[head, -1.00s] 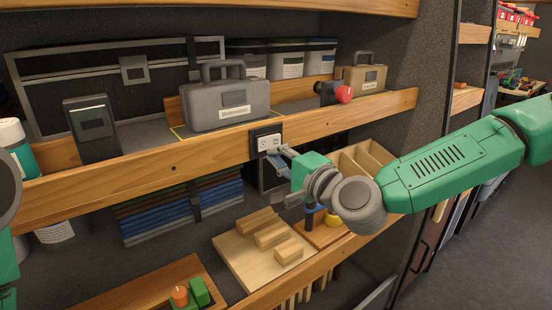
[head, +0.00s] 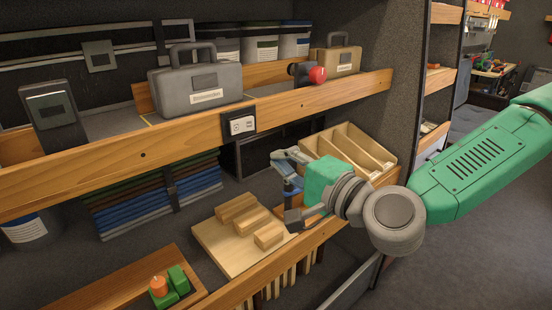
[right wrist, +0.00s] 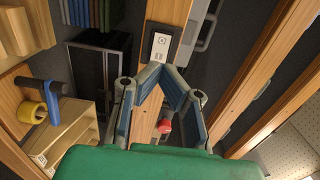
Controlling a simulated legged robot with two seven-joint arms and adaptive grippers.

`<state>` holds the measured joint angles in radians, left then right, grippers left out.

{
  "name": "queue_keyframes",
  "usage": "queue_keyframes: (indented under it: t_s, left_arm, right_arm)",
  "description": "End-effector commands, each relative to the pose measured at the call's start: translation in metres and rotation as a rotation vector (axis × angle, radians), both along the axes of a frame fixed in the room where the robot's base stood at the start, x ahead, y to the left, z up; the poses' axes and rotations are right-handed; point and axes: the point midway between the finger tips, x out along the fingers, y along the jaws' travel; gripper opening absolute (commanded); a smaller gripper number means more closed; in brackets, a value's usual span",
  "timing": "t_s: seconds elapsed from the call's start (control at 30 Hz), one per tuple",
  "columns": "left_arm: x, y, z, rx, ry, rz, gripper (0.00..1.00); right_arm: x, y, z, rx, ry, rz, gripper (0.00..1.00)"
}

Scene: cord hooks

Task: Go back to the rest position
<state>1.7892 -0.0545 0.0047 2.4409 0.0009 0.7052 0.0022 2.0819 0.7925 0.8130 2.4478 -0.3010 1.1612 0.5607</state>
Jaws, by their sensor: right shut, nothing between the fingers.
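My right gripper (head: 281,162) is in front of the lower shelf, below and to the right of the socket plate (head: 240,124). In the right wrist view its two fingers (right wrist: 164,68) meet at the tips with nothing between them. The socket plate also shows in that view (right wrist: 160,46), past the fingertips. No contact between the gripper and the shelf is visible. My left gripper is not in view.
Below are a wooden divided tray (head: 350,147) and a board with wooden blocks (head: 215,245). Open floor lies at right (head: 470,250).

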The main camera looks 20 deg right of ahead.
Motion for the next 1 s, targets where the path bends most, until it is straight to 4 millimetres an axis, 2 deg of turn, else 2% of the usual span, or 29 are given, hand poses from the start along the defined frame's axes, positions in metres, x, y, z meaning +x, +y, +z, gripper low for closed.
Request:
queue_keyframes:
  t_s: [0.27,0.37,0.47,0.57,0.6,0.7,0.8,0.87,0.9,1.0]
  left_arm:
    - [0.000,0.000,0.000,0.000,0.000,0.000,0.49]
    - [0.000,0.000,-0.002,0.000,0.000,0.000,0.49]
    - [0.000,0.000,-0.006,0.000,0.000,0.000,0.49]
    - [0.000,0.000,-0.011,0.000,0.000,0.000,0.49]
    - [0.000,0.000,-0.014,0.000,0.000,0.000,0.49]
    - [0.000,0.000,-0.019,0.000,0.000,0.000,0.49]
    - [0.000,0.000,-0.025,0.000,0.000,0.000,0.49]
    - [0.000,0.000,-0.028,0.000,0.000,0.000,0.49]
    - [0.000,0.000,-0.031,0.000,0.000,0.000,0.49]
    - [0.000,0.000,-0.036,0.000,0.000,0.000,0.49]
  right_arm:
    - [0.000,0.004,-0.002,-0.007,0.004,0.004,0.00]
    - [-0.005,0.010,-0.023,-0.052,0.037,0.026,0.00]
    - [-0.018,0.022,-0.072,-0.156,0.113,0.080,0.00]
    - [-0.043,0.031,-0.140,-0.312,0.218,0.162,0.00]
    - [-0.056,0.033,-0.169,-0.380,0.263,0.200,0.00]
    - [-0.093,0.030,-0.237,-0.556,0.369,0.302,0.00]
    - [-0.136,0.015,-0.300,-0.739,0.472,0.414,0.00]
    - [-0.164,0.001,-0.334,-0.851,0.534,0.487,0.00]
    - [-0.183,-0.012,-0.355,-0.928,0.574,0.537,0.00]
    - [-0.225,-0.047,-0.396,-1.109,0.663,0.659,0.00]
